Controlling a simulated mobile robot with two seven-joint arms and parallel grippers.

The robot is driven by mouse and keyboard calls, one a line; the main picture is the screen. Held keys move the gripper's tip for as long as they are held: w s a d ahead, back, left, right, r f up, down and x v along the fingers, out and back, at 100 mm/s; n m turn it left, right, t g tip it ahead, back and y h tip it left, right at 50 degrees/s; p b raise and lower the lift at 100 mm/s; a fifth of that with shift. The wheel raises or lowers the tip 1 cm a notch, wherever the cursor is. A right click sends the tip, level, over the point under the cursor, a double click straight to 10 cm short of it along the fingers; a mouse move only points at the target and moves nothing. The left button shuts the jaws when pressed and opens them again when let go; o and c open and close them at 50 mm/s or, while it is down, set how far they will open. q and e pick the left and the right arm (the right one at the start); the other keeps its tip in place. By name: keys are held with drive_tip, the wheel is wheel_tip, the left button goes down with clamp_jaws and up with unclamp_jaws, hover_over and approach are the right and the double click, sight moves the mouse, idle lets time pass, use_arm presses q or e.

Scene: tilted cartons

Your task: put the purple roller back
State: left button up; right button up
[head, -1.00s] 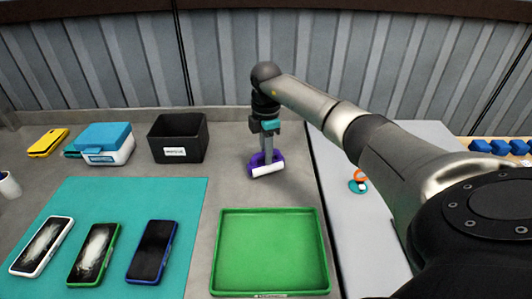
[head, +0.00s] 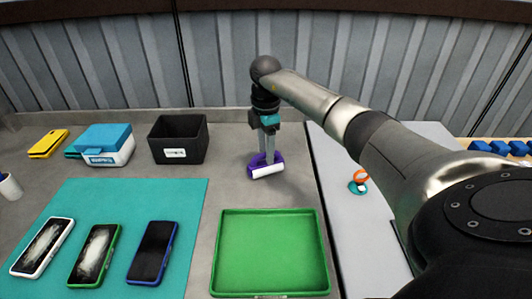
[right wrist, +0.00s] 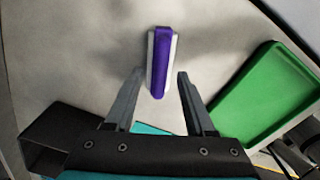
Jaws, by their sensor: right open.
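The purple roller (head: 256,161) with a white cylinder lies on the grey counter, behind the green tray. In the right wrist view the purple roller (right wrist: 160,62) is a purple bar with white along both sides. My right gripper (head: 268,158) points down over it from above. In the wrist view the open fingers of my right gripper (right wrist: 160,75) stand on either side of the roller's near end, with a gap on both sides. I cannot tell how far the tips are above the counter. My left gripper is not in view.
A black bin (head: 180,139) with a white label stands left of the roller, beside a blue-lidded white box (head: 105,143). The green tray (head: 270,252) is empty. Several phones lie on the teal mat (head: 190,200). An orange and teal item (head: 358,182) lies on the right surface.

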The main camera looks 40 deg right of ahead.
wheel_tip(320, 180, up, 10)
drive_tip(key=p, duration=0.1)
drive_tip(key=shift+r, duration=0.25)
